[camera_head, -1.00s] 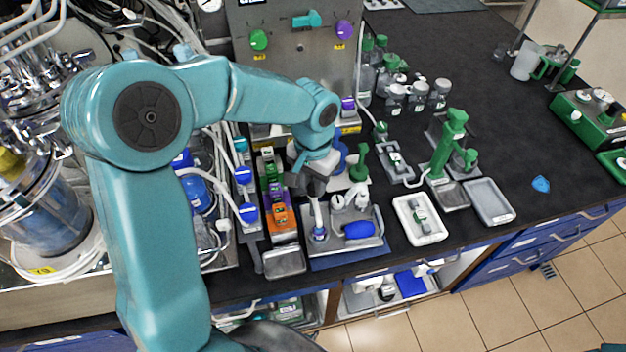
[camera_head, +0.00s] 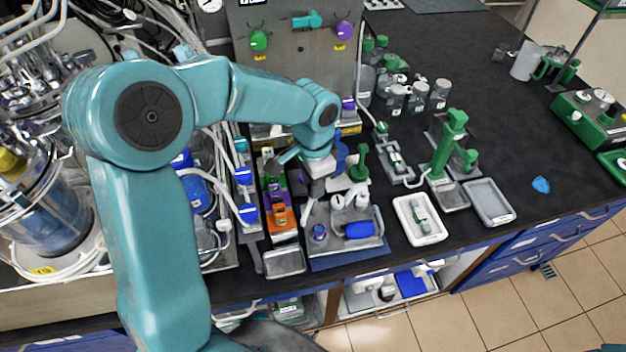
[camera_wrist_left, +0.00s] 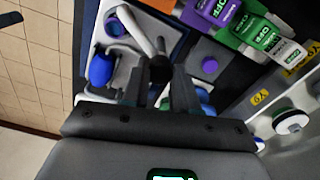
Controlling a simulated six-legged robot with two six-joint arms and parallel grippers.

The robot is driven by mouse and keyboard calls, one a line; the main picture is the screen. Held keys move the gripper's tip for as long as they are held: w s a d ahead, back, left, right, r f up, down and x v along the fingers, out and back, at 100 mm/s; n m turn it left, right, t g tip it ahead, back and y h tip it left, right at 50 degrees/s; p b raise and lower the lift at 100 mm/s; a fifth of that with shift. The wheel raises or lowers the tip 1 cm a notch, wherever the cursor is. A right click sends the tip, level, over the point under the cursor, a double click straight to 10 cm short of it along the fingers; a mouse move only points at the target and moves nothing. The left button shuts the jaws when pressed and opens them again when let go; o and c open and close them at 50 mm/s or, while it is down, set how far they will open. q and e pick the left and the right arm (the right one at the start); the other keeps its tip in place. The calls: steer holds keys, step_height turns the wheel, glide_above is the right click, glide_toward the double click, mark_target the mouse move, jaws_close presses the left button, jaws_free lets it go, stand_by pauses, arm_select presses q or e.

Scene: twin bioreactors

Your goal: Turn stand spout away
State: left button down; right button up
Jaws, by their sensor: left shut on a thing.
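My left gripper (camera_head: 317,188) is over the back of a small grey station at the bench's front edge. In the left wrist view its dark fingers (camera_wrist_left: 160,75) are closed on the white spout (camera_wrist_left: 143,32), a slim tube that runs out from between the tips toward the upper left. Much of the spout is hidden by the gripper in the head view. A purple-ringed vessel (camera_head: 319,232) stands on the station's grey tray (camera_head: 343,247); it also shows in the wrist view (camera_wrist_left: 115,27). A blue stand part (camera_head: 341,152) is behind the gripper. My right gripper is out of view.
Orange, purple and green labelled blocks (camera_head: 280,216) stand close left of the gripper. A blue rounded object (camera_head: 359,230) and a green-topped piece (camera_head: 358,163) are on its right. A white tray (camera_head: 420,220) and green stand (camera_head: 450,145) are farther right.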

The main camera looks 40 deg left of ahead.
arm_select(q)
steer(key=m, duration=0.6)
steer(key=shift+p, duration=0.35)
steer(key=shift+m, duration=0.3)
steer(key=c, duration=0.9)
jaws_free()
steer(key=shift+o, duration=0.2)
step_height(320, 180, up, 16)
steer(key=shift+r, duration=0.25)
